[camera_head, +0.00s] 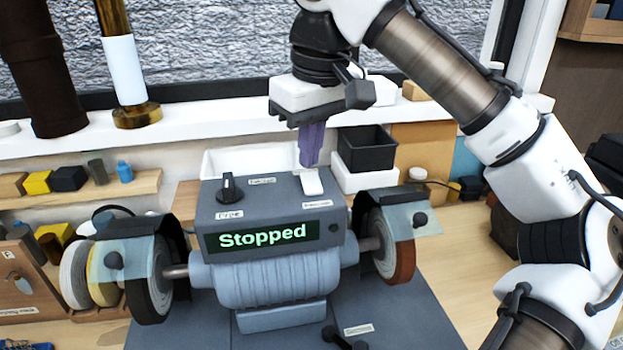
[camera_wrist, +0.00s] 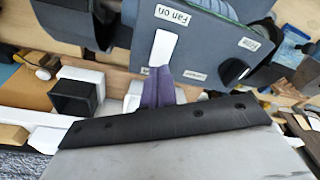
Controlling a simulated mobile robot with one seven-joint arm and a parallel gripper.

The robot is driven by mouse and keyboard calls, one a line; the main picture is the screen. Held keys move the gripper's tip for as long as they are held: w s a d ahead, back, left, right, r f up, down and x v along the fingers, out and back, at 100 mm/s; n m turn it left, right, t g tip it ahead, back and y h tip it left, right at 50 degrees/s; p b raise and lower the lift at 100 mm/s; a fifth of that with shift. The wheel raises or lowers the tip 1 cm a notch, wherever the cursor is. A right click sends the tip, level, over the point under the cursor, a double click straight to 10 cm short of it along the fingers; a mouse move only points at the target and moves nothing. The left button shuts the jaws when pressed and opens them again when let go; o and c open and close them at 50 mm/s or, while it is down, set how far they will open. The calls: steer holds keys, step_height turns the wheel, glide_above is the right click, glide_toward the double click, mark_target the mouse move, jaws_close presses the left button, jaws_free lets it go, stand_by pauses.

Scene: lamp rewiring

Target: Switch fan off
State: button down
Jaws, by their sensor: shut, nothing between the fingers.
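The grey grinder control box (camera_head: 262,200) stands on the bench. Its white rocker switch (camera_head: 312,183) is on the right of the sloped top; it also shows in the wrist view (camera_wrist: 162,48). A label reading "Fan on" (camera_wrist: 172,15) lies beside the switch's near end. My gripper (camera_head: 309,165) has purple fingers closed together, pointing down at the switch's far end. In the wrist view the fingertips (camera_wrist: 162,72) appear right at that end; I cannot tell whether they touch it.
A black knob (camera_head: 228,187) sits left on the box. The display (camera_head: 262,235) reads "Stopped". Grinding wheels with clear guards flank the motor (camera_head: 268,280). A black bin (camera_head: 367,150) stands behind, right of my fingers.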

mark_target(310, 176)
steer(key=shift+f+b, duration=0.4)
steer(key=shift+f, duration=0.5)
stand_by(0.3)
steer(key=shift+r, duration=0.15)
step_height(310, 176, up, 3)
steer(key=shift+f+p, duration=0.2)
steer(key=shift+p, duration=1.05)
steer(key=shift+r, duration=2.1)
